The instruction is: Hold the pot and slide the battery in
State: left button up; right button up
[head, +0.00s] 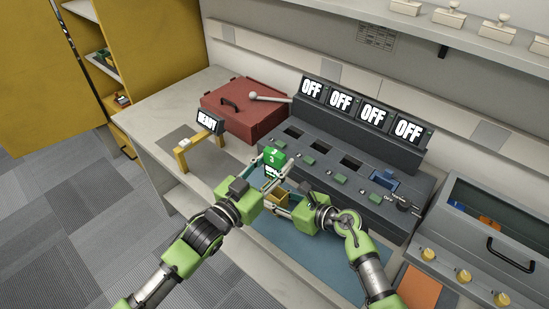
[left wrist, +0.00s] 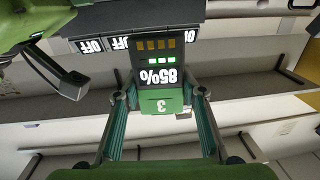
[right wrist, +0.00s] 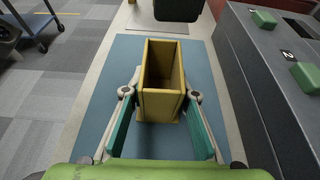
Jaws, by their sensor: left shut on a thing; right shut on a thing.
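The battery (head: 274,157) is a green and black block marked 3. In the left wrist view the battery (left wrist: 160,88) reads 85%, upside down, between the fingers. My left gripper (head: 271,172) is shut on it and holds it above the mat. The pot (head: 277,199) is a tan, open-topped box on the blue mat. My right gripper (right wrist: 160,95) is shut on the pot (right wrist: 162,105), one finger on each side; its inside looks empty. In the head view the battery appears just beyond and above the pot, apart from it.
The blue mat (head: 310,250) lies under the pot. A grey console (head: 345,175) with several slots and OFF screens stands behind. A red box (head: 238,108), a yellow stand (head: 200,150) with a READY screen, and a grey lidded case (head: 480,240) flank the work area.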

aim_at(272, 178)
pick_arm(q)
jog(key=shift+m+g+h, duration=0.4)
jog(key=shift+h, duration=0.1)
jog(key=shift+f, duration=2)
jog(key=shift+f, duration=0.45)
jog(key=shift+f, duration=0.35)
jog(key=shift+f, duration=1.85)
jog(key=shift+f, duration=0.3)
jog(key=shift+f, duration=0.1)
jog(key=shift+f, duration=0.15)
jog(key=o, duration=1.3)
jog(key=shift+c, duration=0.2)
